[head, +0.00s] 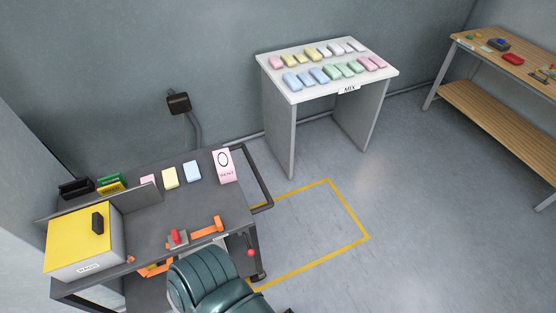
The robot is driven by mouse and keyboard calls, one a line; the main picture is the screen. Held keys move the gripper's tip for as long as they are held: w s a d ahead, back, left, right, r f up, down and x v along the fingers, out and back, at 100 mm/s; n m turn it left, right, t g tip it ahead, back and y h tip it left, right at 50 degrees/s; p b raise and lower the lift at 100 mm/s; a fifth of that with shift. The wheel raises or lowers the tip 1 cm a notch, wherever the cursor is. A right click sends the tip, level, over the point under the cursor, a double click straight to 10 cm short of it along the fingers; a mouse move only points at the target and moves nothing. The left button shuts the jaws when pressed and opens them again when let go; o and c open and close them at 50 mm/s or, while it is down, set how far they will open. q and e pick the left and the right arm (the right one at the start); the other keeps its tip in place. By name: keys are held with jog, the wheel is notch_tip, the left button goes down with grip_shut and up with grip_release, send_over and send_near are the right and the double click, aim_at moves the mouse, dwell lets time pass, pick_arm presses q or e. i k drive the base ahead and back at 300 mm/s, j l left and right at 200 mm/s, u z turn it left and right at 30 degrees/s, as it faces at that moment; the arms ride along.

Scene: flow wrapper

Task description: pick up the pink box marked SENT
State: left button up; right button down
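A pink upright box (223,167) with a dark ring and lettering on its front stands at the back right corner of the dark cart top. The lettering is small but looks like SENT. Nothing touches the box and its front is in full view. Neither of my grippers shows in the head view.
The dark cart (150,217) also holds small pink, yellow and blue packs, a yellow-topped box (75,240) and an orange tool. A dark green padded shape (207,280) is in front. A white MIX table (330,87) with several packs and a wooden bench (510,75) stand behind.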

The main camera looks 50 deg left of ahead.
aim_at(225, 169)
jog(key=i+l+u, duration=0.15)
jog(key=i, duration=0.3)
jog(key=i+l+u, duration=0.15)
jog(key=i, duration=0.25)
jog(key=i+l+u, duration=0.15)
jog(key=i, duration=0.25)
jog(key=i+u, duration=0.2)
jog(key=u, duration=0.2)
jog(key=i+u, duration=0.2)
jog(key=u, duration=0.25)
jog(key=i+u, duration=0.15)
jog(key=u, duration=0.25)
jog(key=i+l+u, duration=0.15)
jog(key=u, duration=0.25)
jog(key=i+l+u, duration=0.15)
jog(key=u, duration=0.25)
jog(key=l, duration=0.1)
